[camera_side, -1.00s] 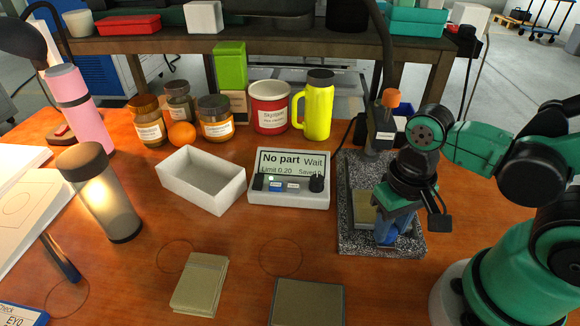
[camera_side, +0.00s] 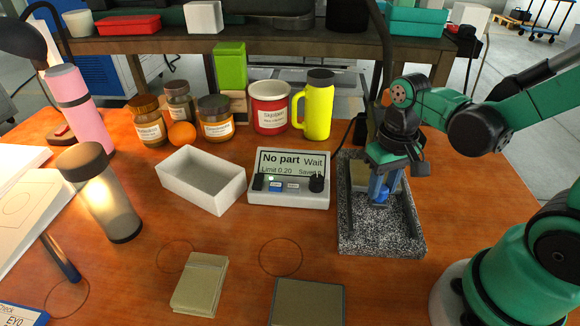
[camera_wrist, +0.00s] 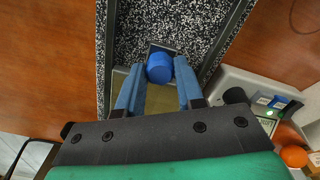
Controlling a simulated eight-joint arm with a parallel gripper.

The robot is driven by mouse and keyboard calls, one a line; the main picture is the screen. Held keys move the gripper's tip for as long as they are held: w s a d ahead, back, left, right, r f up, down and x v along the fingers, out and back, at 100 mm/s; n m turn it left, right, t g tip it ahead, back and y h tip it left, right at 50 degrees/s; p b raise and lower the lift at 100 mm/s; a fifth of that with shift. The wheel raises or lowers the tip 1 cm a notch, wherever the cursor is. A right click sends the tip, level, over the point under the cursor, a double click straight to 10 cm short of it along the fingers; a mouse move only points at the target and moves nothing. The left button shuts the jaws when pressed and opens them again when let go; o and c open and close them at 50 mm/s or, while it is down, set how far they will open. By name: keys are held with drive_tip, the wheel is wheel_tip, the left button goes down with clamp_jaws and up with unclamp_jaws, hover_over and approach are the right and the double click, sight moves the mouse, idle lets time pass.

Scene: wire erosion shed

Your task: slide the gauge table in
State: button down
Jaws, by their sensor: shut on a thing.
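The gauge table is a flat olive plate (camera_side: 361,176) on a speckled granite base (camera_side: 385,238), partly hidden by my gripper in the side view. Its blue round knob (camera_wrist: 160,68) shows between my fingers in the wrist view, with the olive plate (camera_wrist: 158,102) beside it. My gripper (camera_side: 382,192) points down over the base, its blue fingers shut on the knob. The table sits toward the back of the base, near the gauge post, which my arm largely hides. Bare granite shows in front of the table.
A gauge readout (camera_side: 290,178) left of the base reads "No part" and "Wait". A white open box (camera_side: 202,190) stands left of it. Olive plates (camera_side: 200,284) and a dark-edged plate (camera_side: 307,303) lie in front. A yellow mug (camera_side: 317,105) and jars stand behind.

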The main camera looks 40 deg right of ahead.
drive_tip(key=shift+w+d, duration=0.5)
drive_tip(key=shift+w, duration=0.1)
drive_tip(key=c, duration=0.5)
unclamp_jaws()
drive_tip(key=shift+c, duration=0.2)
drive_tip(key=shift+r, duration=2.75)
drive_tip(key=w+a+r+n+t, duration=0.2)
drive_tip(key=a+r+n+t, duration=0.1)
drive_tip(key=t, duration=0.4)
drive_tip(key=shift+w+a+n, duration=0.2)
drive_tip(key=shift+a+n, duration=0.1)
drive_tip(key=shift+a, duration=0.55)
